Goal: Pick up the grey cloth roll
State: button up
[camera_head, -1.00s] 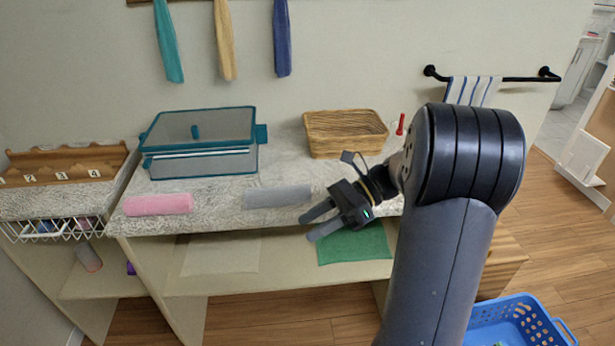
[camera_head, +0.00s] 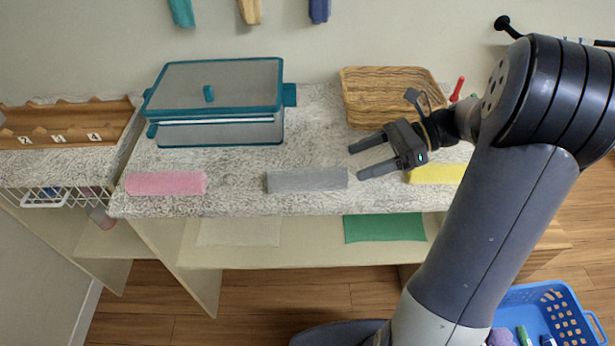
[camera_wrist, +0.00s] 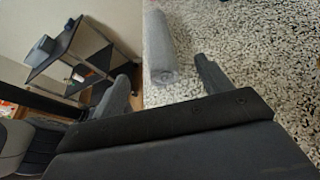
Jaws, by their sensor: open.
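The grey cloth roll (camera_head: 307,180) lies on the speckled countertop (camera_head: 240,203) near its front edge. In the wrist view the grey roll (camera_wrist: 159,48) lies lengthwise ahead of the jaws, its near end close to the fingertips. My gripper (camera_head: 357,160) is open and empty, just right of the roll's right end, with its fingers pointing left. The wrist view shows its two fingers (camera_wrist: 158,78) spread apart, and the roll lines up with the gap between them. The roll appears clear of both fingers.
A teal-rimmed box (camera_head: 215,103) and a wicker basket (camera_head: 388,90) stand behind. A green cloth (camera_head: 385,228) lies on the shelf below. Bare countertop surrounds the grey roll.

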aim_at(322, 174)
jog(key=b+x, duration=0.1)
jog(key=x, duration=0.8)
jog(key=shift+a+f, duration=0.1)
jog(key=shift+a, duration=0.15)
jog(key=c, duration=1)
